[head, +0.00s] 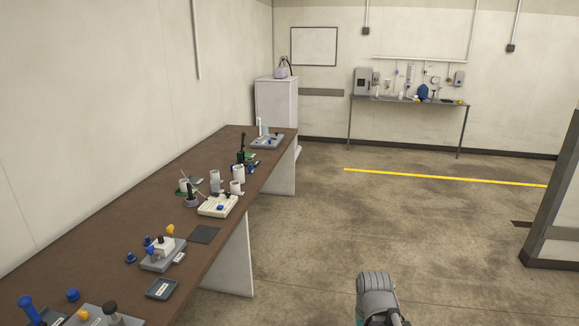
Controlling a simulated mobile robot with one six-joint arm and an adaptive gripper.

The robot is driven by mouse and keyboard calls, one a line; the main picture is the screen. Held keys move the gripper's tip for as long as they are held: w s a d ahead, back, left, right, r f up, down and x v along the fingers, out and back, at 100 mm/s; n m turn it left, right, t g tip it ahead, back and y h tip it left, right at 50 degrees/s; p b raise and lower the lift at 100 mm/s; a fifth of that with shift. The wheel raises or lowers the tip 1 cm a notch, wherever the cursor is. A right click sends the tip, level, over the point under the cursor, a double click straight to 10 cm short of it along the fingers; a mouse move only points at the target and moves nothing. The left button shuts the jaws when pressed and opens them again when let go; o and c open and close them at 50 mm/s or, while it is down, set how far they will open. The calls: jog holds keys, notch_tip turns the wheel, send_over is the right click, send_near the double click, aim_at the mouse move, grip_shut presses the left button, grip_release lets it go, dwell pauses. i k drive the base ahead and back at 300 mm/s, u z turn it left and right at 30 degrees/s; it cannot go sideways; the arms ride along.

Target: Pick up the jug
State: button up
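I cannot single out the jug for certain at this distance. A small grey vessel-like object (281,71) with a dark curved part on top stands on the white cabinet at the back. A blue rounded object (423,92) sits on the far wall table; its exact shape is too small to tell. Part of my arm shows at the bottom edge, right of centre, over the floor and far from both objects. My gripper's fingers are not visible.
A long brown bench (125,225) along the left wall carries several devices, cups and knobs. The white cabinet (277,103) stands beyond its far end. A narrow metal table (440,103) stands at the back wall. A partition (557,215) is at right. The middle floor is open.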

aim_at(239, 175)
jog(key=u, duration=0.1)
jog(key=i, duration=1.6)
jog(key=u, duration=0.35)
jog(key=i, duration=0.85)
jog(key=u, duration=0.45)
jog(key=i, duration=1.2)
jog(key=u, duration=0.3)
